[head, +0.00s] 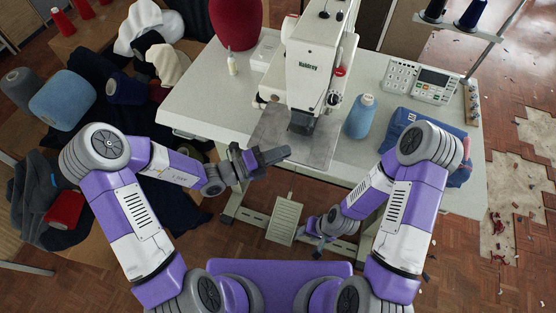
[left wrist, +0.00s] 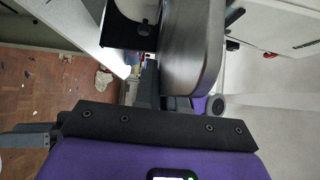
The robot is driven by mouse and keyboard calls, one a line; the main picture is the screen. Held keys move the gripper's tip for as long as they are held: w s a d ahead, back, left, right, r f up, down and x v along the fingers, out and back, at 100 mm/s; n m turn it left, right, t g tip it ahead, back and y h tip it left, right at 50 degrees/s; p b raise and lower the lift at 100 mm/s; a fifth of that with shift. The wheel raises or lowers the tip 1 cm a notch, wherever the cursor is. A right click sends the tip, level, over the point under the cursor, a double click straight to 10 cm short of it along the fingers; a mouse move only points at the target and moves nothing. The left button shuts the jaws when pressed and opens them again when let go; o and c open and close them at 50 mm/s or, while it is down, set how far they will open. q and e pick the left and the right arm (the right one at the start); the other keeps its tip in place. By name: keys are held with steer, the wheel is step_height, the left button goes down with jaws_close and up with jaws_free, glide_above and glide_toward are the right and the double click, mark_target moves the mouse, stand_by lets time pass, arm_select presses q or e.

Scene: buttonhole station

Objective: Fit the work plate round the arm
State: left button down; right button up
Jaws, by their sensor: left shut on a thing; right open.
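The work plate (head: 322,150) is a flat grey plate beneath the machine's needle head, at the table's front edge. My left gripper (head: 272,156) is shut on its front left part. In the left wrist view a grey piece with a rounded end (left wrist: 193,55), which looks like the plate, stands close by the dark fingers. The sewing machine (head: 312,75) is white; its lower arm is hidden, so I cannot tell whether the plate sits round it or only above it. My right gripper (head: 318,232) is open and empty, low in front of the table.
A blue thread cone (head: 360,117) and a folded blue cloth (head: 408,125) lie right of the machine, with a control panel (head: 420,82) behind. A small bottle (head: 232,64) stands to the left. The table's front left (head: 205,112) is clear. A pedal (head: 285,218) is below.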

mark_target(285, 143)
arm_select(q)
steer(key=shift+w+d, duration=0.25)
steer(key=shift+w, duration=0.4)
steer(key=shift+w+d, duration=0.2)
steer(key=shift+w, duration=0.4)
steer(key=shift+w+d, duration=0.15)
steer(key=shift+w, duration=0.4)
steer(key=shift+p, duration=0.5)
steer(key=shift+f, duration=0.1)
steer(key=c, duration=1.1)
jaws_free()
steer(key=shift+c, duration=0.2)
steer(key=shift+f, duration=0.15)
